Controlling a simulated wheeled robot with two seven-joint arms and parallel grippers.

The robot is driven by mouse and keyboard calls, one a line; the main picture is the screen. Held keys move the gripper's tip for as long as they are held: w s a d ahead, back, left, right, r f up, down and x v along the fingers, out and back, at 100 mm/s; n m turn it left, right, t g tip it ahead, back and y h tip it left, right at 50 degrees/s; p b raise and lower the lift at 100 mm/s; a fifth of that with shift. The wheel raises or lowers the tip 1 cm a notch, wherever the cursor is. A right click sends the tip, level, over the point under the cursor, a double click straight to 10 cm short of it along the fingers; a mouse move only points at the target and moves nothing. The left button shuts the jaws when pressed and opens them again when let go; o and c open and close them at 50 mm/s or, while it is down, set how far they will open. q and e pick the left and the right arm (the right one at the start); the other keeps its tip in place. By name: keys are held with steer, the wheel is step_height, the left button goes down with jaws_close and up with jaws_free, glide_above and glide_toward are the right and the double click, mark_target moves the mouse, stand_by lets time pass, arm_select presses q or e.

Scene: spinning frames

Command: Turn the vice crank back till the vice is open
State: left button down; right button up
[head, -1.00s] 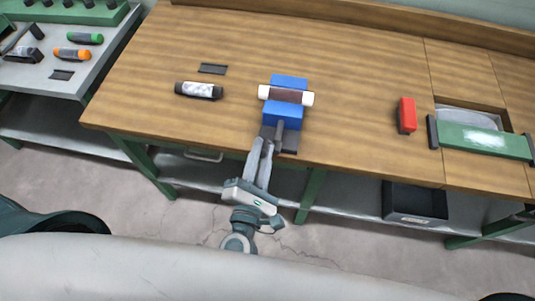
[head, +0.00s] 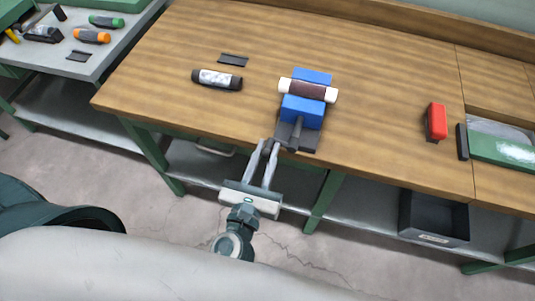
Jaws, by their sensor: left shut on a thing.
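The blue vice (head: 302,111) stands at the front edge of the wooden bench. A cylinder (head: 307,90) with white ends and a dark brown middle lies between its two blue jaws. The vice's grey screw (head: 296,128) and dark base face the front edge. My left gripper (head: 269,143) reaches up from below, at the lower left of the screw. Its fingers are shut on the vice crank, which is mostly hidden at the fingertips. My right gripper is not in view.
A black-and-white cylinder (head: 217,79) and a small dark plate (head: 233,60) lie left of the vice. A red block (head: 435,121) and a green-topped piece (head: 503,151) are to the right. The bench (head: 385,110) is clear between vice and red block.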

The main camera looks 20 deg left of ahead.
arm_select(q)
steer(key=shift+w+a+n, duration=0.15)
steer(key=shift+a+n, duration=0.05)
steer(key=shift+n, duration=0.1)
steer(key=c, duration=1.7)
jaws_free()
steer(key=shift+d, duration=0.1)
